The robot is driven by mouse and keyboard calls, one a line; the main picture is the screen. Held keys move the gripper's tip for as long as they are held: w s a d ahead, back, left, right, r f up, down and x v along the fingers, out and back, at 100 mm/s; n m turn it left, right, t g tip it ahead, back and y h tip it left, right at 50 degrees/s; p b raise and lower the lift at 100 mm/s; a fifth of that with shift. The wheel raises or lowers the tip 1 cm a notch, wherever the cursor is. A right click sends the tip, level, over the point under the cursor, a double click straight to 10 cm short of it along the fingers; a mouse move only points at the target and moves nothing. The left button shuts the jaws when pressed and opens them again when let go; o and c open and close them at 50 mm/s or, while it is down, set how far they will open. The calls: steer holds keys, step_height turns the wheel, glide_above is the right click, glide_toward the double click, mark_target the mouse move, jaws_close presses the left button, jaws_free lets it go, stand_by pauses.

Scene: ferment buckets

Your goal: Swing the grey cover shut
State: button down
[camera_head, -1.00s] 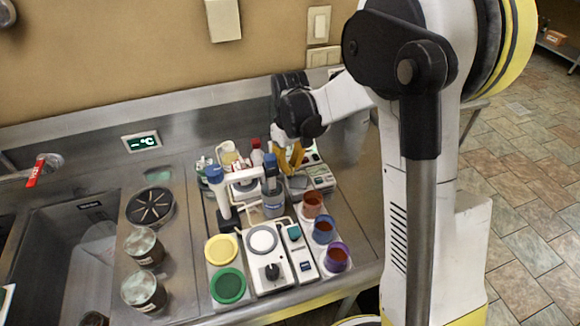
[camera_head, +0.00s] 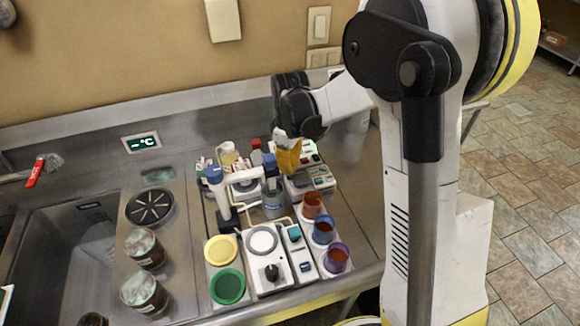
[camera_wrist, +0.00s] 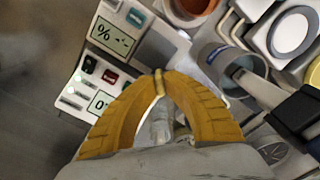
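A flat grey panel (camera_wrist: 162,48), which looks like the grey cover, lies beside a white unit with displays (camera_wrist: 108,38) in the wrist view. In the head view a grey patch (camera_head: 299,181) shows just below my fingertips on the same unit. I cannot tell how far it is swung. My gripper (camera_head: 289,171) points down over this unit with its yellow fingers. In the wrist view my gripper (camera_wrist: 159,82) has its fingertips together and nothing clear held. A pale clear object shows behind the gap between the fingers. Contact with the panel cannot be told.
A grey cup (camera_head: 273,204) and a blue-capped white stand (camera_head: 216,178) are left of my gripper. Red, blue and purple cups (camera_head: 324,230) stand in front. Yellow (camera_head: 221,249) and green (camera_head: 228,286) lids lie nearer. Bare steel counter lies to the right.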

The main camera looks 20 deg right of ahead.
steer(key=c, duration=1.5)
jaws_free()
step_height(320, 180, up, 12)
